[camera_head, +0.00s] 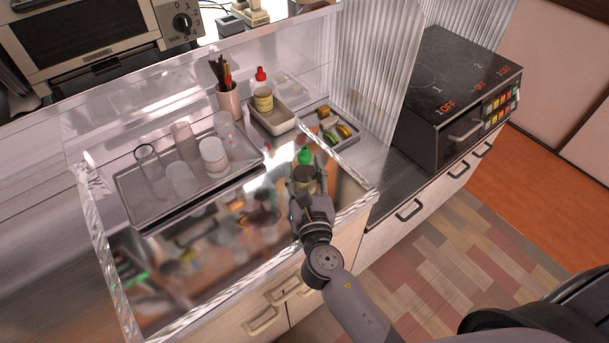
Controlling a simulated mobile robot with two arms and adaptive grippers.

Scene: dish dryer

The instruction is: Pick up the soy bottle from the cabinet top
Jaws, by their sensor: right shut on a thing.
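The soy bottle (306,156), small with a bright green cap, is at the middle of the head view. My right gripper (306,183) is shut around its body, and the fingers hide much of it. The green cap stands clear above the fingers, and the bottle looks roughly upright. It is in front of the clear-walled counter area; I cannot tell whether its base touches a surface. My left gripper is not in view.
A metal tray (143,213) with several glasses and cups stands at left. Behind are a utensil cup (229,103), a red-capped bottle (261,76) in a small tray (275,127) and a divided tray (350,141). A ribbed clear panel (375,70) and a black cooker (440,95) are at right.

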